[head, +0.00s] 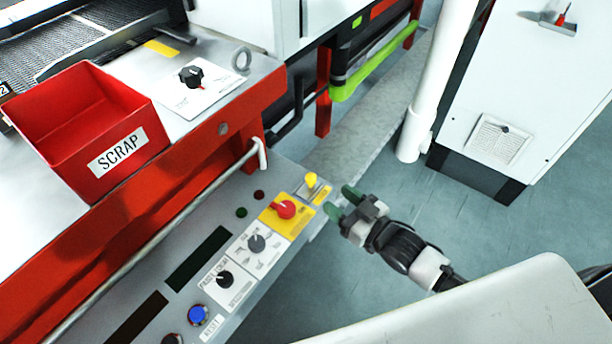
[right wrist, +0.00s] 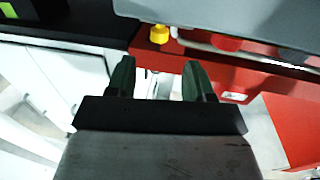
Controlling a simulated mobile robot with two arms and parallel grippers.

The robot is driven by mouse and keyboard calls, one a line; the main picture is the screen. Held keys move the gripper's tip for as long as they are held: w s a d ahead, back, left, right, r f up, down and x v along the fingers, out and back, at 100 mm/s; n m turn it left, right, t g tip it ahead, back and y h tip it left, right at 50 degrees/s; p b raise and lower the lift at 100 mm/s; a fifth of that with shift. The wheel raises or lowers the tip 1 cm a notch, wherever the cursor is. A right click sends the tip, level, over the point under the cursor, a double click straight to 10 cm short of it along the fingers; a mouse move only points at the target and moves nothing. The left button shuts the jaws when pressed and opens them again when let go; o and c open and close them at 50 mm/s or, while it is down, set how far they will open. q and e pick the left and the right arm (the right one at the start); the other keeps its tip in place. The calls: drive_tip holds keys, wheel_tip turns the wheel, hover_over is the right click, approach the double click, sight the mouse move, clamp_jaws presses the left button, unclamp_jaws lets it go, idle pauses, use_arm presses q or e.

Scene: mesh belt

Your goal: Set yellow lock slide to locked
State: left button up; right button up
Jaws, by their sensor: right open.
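The yellow lock slide (head: 312,181) is a small yellow knob at the far right end of the grey control panel (head: 262,290), just past a red rotary switch (head: 285,209) on a yellow plate. The yellow knob (right wrist: 159,33) also shows in the right wrist view, beyond the fingertips and near the top. My right gripper (head: 341,201) is open and empty, with green fingertips beside the panel's right end, close to the knob but apart from it. Its two fingers (right wrist: 157,78) also show in the right wrist view. My left gripper is not in view.
Black knobs (head: 256,243) and a blue button (head: 198,314) sit farther along the panel. A red SCRAP bin (head: 85,120) stands on the machine ledge. A white rail (head: 170,225) runs above the panel. Open floor (head: 365,215) lies right of the panel.

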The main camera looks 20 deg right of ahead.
sight(315, 182)
drive_tip(key=x, duration=0.9)
drive_tip(key=shift+w+f, duration=0.1)
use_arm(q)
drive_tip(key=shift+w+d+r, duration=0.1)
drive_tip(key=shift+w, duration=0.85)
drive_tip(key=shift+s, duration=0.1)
use_arm(e)
drive_tip(key=shift+c, duration=0.3)
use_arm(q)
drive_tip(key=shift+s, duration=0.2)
use_arm(e)
clamp_jaws()
